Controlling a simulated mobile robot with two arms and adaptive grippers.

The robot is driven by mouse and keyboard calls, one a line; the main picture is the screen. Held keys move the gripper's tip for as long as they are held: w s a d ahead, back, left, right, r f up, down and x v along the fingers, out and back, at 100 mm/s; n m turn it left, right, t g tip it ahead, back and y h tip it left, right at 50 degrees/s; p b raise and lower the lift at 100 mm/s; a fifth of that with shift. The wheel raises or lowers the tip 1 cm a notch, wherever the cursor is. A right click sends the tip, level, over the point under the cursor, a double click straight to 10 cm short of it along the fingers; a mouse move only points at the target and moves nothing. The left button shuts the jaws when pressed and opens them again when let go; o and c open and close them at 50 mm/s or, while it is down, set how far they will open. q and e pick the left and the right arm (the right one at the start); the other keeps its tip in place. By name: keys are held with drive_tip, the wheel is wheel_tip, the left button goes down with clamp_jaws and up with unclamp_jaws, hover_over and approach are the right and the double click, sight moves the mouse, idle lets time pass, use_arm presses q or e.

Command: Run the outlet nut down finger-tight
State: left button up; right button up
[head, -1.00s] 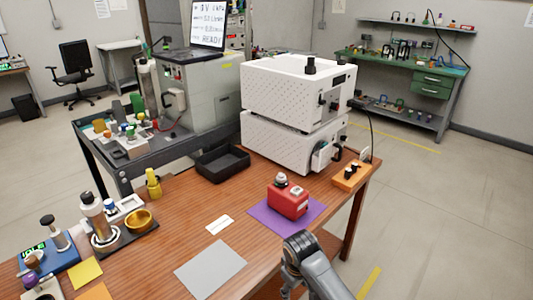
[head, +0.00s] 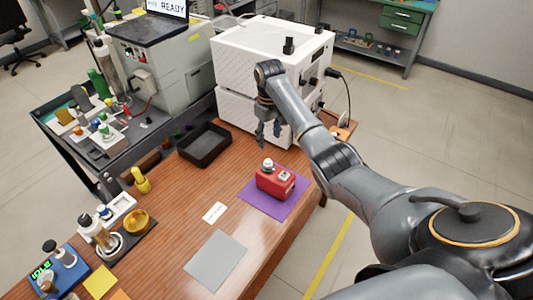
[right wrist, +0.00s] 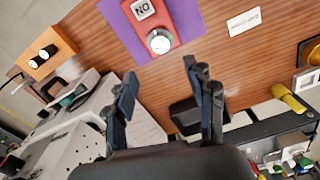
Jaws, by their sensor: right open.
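I cannot pick out the outlet nut for certain. A red block (head: 276,181) with a silver round cap (head: 268,165) and a small label lies on a purple mat (head: 250,198). In the right wrist view the block (right wrist: 165,18) and its cap (right wrist: 159,41) show at the top. My right gripper (head: 268,143) is open and empty, pointing down above the table in front of the white stacked machine (head: 230,62). It is apart from the red block, behind it in the head view. In the right wrist view its two fingers (right wrist: 160,70) stand spread. My left gripper is not in view.
A black tray (head: 205,148) stands left of my right gripper. An orange switch box (right wrist: 45,52) sits beside the machine.

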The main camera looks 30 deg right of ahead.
sight(268, 161)
drive_tip(key=f, duration=1)
drive_tip(key=shift+w+f, duration=0.1)
drive_tip(key=shift+w, duration=0.2)
drive_tip(key=shift+s+f, duration=0.15)
drive_tip(key=shift+f, duration=0.5)
drive_tip(key=shift+c, duration=0.2)
drive_tip(key=shift+r, duration=0.1)
clamp_jaws()
